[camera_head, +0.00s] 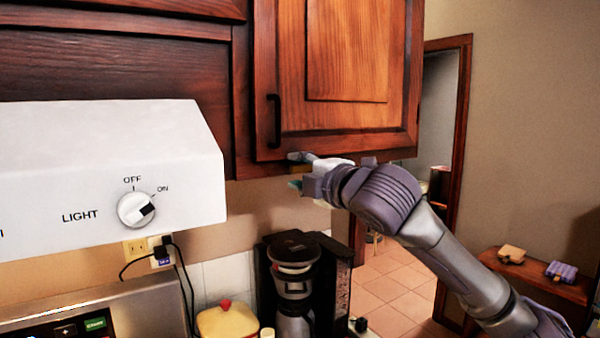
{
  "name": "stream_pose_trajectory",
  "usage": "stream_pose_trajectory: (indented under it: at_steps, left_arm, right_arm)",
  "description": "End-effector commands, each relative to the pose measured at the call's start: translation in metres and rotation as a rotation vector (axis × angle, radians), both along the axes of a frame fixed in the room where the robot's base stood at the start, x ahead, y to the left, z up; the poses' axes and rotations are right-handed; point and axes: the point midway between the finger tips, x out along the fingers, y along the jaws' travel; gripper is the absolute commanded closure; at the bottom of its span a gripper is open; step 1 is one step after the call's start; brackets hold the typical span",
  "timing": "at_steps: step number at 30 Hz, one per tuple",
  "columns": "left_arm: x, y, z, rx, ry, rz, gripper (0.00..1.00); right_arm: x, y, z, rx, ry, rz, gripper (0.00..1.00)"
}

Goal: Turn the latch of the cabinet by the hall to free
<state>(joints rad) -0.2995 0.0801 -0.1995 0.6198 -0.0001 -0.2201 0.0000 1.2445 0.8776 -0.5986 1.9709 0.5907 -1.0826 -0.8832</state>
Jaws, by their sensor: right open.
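The wooden wall cabinet (345,50) beside the hall doorway has its door shut, with a dark vertical handle (274,121) at the door's left. My right gripper (296,171) is just under the door's lower edge, right of the handle. Its fingers point left and are open. A small brass-coloured piece (298,168) shows between the fingers. It may be the latch, but it is too small and too covered to tell its position or whether the fingers touch it. My left gripper is out of view.
A white range hood (100,175) with a light knob (136,209) juts out at left. A coffee maker (292,275) and a yellow lidded pot (227,320) stand below. The doorway (458,130) and a low wooden table (540,276) are at right.

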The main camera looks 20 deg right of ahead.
Motion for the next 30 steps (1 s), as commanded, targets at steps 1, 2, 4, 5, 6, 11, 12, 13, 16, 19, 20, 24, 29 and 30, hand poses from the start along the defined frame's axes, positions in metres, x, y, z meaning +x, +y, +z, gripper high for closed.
stream_pose_trajectory:
  at_steps: [1, 2, 4, 5, 6, 11, 12, 13, 16, 19, 20, 24, 29, 30]
  left_arm:
    - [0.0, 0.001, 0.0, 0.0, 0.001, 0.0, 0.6]
    - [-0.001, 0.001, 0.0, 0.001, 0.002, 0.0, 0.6]
    - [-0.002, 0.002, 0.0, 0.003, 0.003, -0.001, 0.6]
    - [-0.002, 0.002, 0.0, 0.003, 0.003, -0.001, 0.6]
    - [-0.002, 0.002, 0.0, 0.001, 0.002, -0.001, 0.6]
    - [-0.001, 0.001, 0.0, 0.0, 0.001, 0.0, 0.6]
    - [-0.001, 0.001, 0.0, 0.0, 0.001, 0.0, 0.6]
    - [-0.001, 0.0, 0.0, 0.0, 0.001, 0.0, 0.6]
    - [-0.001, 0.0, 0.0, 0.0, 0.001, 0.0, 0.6]
    - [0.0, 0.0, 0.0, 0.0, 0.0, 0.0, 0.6]
    - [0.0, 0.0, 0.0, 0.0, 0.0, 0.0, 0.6]
    - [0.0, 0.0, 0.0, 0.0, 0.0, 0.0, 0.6]
    - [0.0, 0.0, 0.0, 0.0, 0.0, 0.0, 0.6]
    - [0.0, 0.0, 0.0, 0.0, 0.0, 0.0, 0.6]
  right_arm:
    - [0.0, 0.0, 0.001, 0.001, -0.001, 0.0, 0.57]
    - [0.0, 0.0, 0.001, 0.001, -0.001, 0.0, 0.57]
    - [-0.002, -0.001, 0.001, 0.001, -0.002, 0.0, 0.57]
    - [-0.004, -0.001, 0.001, 0.001, -0.002, -0.001, 0.57]
    - [-0.008, -0.002, 0.001, 0.0, -0.002, 0.0, 0.57]
    - [-0.035, -0.006, 0.001, -0.003, -0.003, -0.002, 0.57]
    - [-0.044, -0.007, 0.001, -0.003, -0.002, -0.002, 0.57]
    - [-0.051, -0.008, 0.001, -0.003, -0.002, -0.002, 0.57]
    - [-0.073, -0.011, 0.001, -0.004, -0.003, -0.003, 0.57]
    - [-0.091, -0.013, 0.0, -0.004, -0.002, -0.002, 0.57]
    - [-0.096, -0.014, 0.0, -0.004, -0.002, -0.003, 0.57]
    - [-0.112, -0.016, 0.0, -0.002, 0.0, -0.001, 0.57]
    - [-0.119, -0.017, 0.0, 0.0, 0.001, -0.001, 0.57]
    - [-0.119, -0.017, 0.0, 0.0, 0.001, 0.0, 0.57]
